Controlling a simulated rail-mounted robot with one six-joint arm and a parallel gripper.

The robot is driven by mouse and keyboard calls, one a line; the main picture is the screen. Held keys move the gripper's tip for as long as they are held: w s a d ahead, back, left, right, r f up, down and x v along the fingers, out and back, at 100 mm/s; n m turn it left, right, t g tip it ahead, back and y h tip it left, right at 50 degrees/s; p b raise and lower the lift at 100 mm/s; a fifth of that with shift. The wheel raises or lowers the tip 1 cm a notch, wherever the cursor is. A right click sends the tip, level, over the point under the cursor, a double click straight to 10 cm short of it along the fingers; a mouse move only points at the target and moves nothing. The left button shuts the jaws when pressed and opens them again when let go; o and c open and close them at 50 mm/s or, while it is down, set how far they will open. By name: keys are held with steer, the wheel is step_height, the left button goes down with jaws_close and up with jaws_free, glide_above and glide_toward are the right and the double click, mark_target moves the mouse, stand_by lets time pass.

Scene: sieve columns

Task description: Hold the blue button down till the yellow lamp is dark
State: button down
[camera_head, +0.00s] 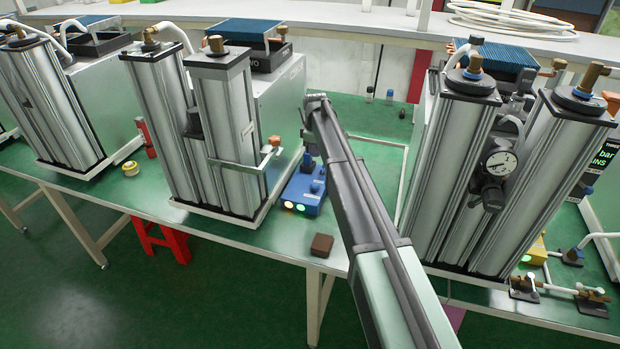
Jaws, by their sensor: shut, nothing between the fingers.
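A blue control box (303,191) sits on the bench, between the middle column unit and my arm. A small blue part, seemingly the blue button (307,160), shows at the back of the box. My gripper (309,148) points down right above this part, dark and small, and is shut with nothing seen in it. I cannot tell whether its tip touches the button or presses it. My arm hides the right side of this area.
Tall silver column units stand left (195,130) and right (455,170) of the box. A brown block (321,245) lies at the bench's front edge. A yellow button (130,168) sits farther left.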

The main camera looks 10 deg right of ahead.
mark_target(314, 186)
steer(key=shift+w, duration=0.1)
step_height(314, 186, down, 14)
steer(key=b, duration=1.4)
steer(key=shift+a, duration=0.1)
